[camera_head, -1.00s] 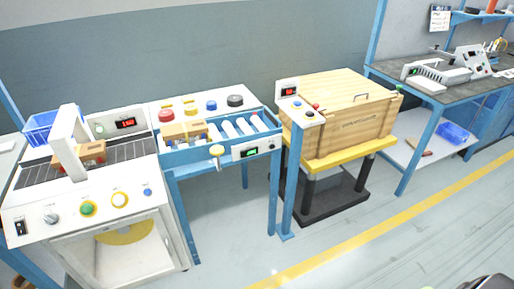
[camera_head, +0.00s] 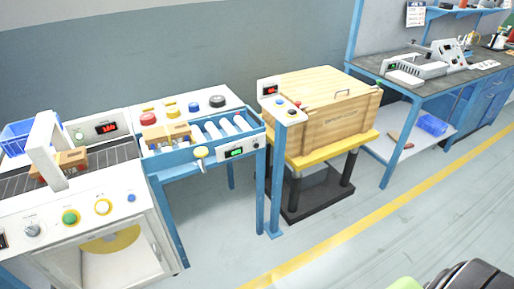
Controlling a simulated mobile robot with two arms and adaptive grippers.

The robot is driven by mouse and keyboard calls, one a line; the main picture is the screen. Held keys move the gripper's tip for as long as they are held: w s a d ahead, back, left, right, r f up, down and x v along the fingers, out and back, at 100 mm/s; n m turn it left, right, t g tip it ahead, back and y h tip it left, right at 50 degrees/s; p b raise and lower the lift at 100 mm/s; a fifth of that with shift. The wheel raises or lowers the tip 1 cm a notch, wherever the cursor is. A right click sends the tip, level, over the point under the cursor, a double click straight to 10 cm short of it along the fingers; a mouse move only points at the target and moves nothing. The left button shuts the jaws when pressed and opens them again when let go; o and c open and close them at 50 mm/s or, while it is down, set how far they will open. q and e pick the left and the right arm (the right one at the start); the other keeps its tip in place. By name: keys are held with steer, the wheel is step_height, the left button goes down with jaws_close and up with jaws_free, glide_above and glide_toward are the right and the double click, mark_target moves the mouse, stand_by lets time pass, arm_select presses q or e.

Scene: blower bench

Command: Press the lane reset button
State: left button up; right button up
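The roller lane (camera_head: 225,127) stands left of centre, with a cardboard box at its left end. A white panel behind it carries a red button (camera_head: 147,119), a yellow button (camera_head: 171,112), a blue button (camera_head: 193,107) and a black knob (camera_head: 217,101). A small control box (camera_head: 281,106) on a blue post right of the lane also has small coloured buttons. No readable label shows which one is the lane reset button. Neither of my grippers is in view, and nothing touches the buttons.
A white machine (camera_head: 95,215) with its own buttons stands at the left. A wooden crate (camera_head: 322,112) rests on a yellow-topped stand. A workbench (camera_head: 425,85) is at the right. A dark and green shape (camera_head: 465,277), unclear, enters at the bottom right. The floor between is clear.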

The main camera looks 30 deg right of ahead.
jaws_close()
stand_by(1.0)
